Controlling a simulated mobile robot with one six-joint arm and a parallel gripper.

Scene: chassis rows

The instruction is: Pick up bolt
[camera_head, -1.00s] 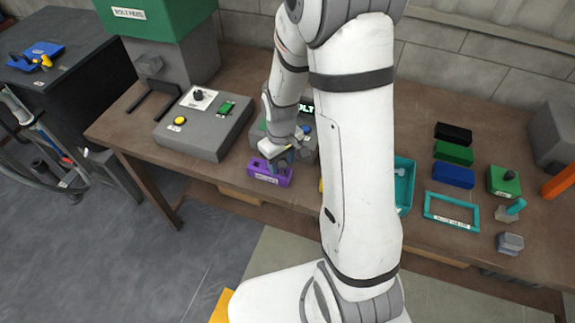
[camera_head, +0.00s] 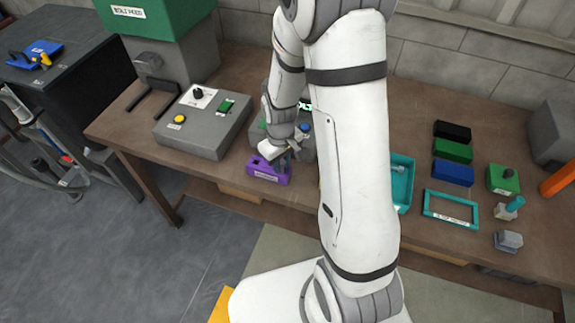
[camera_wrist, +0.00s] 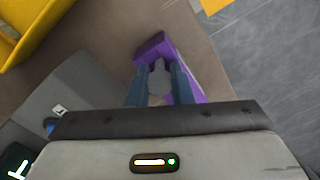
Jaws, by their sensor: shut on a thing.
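A purple block (camera_head: 268,174) with a label sits near the front edge of the brown table, left of my arm. The purple block also shows in the wrist view (camera_wrist: 190,75). My gripper (camera_wrist: 158,88) is shut on the bolt (camera_wrist: 158,80), a grey rounded piece between its two fingers, over the purple block. In the head view my gripper is small at the block (camera_head: 281,161), and the bolt is too hidden to make out. I cannot tell whether the bolt is in the block or just above it.
A grey control box (camera_head: 200,135) with a yellow button stands to the left. A teal tray (camera_head: 403,180) is partly behind my arm. A teal frame (camera_head: 450,208) and several coloured blocks lie to the right. A yellow bin (camera_wrist: 25,30) shows in the wrist view.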

